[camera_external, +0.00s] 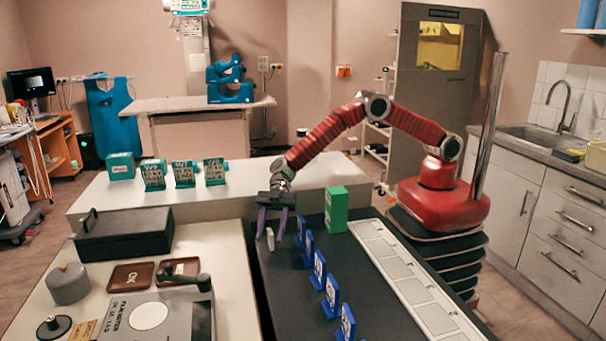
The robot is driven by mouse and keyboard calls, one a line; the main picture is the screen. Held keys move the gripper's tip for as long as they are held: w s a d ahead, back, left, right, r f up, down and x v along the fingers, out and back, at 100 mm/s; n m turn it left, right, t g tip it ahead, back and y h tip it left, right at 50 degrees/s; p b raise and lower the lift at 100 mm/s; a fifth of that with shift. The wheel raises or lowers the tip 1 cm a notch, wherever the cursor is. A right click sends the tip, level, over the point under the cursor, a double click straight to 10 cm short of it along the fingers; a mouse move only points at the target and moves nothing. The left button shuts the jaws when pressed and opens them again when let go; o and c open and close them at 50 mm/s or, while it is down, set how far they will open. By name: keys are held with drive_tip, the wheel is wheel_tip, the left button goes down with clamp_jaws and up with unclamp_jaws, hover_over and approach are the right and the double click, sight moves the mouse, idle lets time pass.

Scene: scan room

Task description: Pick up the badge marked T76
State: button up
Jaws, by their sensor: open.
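Several blue badges or badge stands with white faces are in a row on the dark surface; one is the near badge (347,322), another the badge (319,265) further back. Their markings are too small to read, so I cannot tell which is T76. My gripper (271,232) points down with its purple fingers apart, left of the row's far end. A small pale upright piece (270,240) shows at or just below the fingertips; I cannot tell whether it touches them or what it is.
A green box (335,208) stands right of the gripper. A pale segmented strip (398,275) runs along the right. Green stands with cards (184,173) are on the white table behind. A black case (125,233), brown trays (131,276) and a grey device (152,316) fill the left table.

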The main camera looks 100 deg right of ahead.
sight(269, 238)
drive_tip(key=shift+f+x, duration=0.3)
drive_tip(key=shift+x, duration=1.35)
drive_tip(key=shift+d, duration=0.15)
drive_tip(key=shift+c, duration=0.5)
clamp_jaws()
